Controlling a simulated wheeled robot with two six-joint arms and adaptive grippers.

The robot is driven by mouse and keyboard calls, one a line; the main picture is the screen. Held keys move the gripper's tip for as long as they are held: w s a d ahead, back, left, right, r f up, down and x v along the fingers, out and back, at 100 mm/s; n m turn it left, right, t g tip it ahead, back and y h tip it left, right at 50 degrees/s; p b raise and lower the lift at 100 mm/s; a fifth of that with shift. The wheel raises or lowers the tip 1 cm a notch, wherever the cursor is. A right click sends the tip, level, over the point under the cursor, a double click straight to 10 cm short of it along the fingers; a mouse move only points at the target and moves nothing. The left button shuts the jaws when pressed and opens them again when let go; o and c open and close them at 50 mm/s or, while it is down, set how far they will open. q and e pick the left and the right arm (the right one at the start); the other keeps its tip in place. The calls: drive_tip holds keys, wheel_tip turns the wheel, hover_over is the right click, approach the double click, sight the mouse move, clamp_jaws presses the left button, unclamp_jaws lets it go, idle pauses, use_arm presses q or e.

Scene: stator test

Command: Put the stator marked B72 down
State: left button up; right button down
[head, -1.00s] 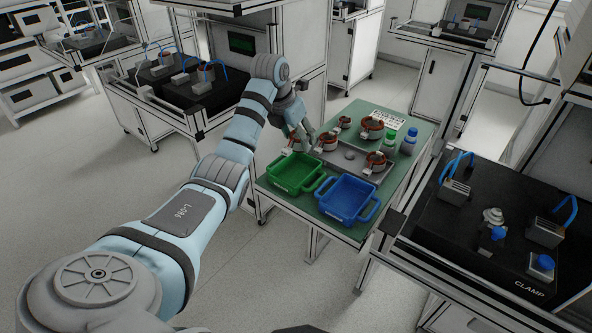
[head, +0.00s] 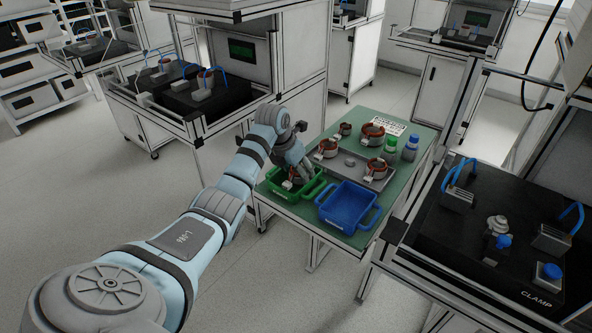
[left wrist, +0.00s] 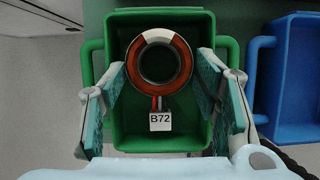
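The stator marked B72 (left wrist: 178,81) is a copper-red ring with a white section and a white tag. In the left wrist view it is inside the green bin (left wrist: 117,135), towards its far end, tag towards me. My left gripper (left wrist: 162,75) has its fingers spread on both sides of the ring, with a visible gap at each side. In the head view the left gripper (head: 302,178) reaches down into the green bin (head: 291,201), and the stator (head: 287,183) shows only partly there. The ring's underside is hidden. My right gripper is not in view.
A blue bin (head: 347,208) stands right of the green one. Two bottles (head: 410,149) stand at the green table's right side. A black clamp station (head: 480,250) is further right.

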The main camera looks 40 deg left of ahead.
use_arm(q)
drive_tip(key=shift+r, duration=0.25)
drive_tip(key=p+v, duration=0.1)
drive_tip(key=v, duration=1.1)
drive_tip(key=shift+p, duration=0.35)
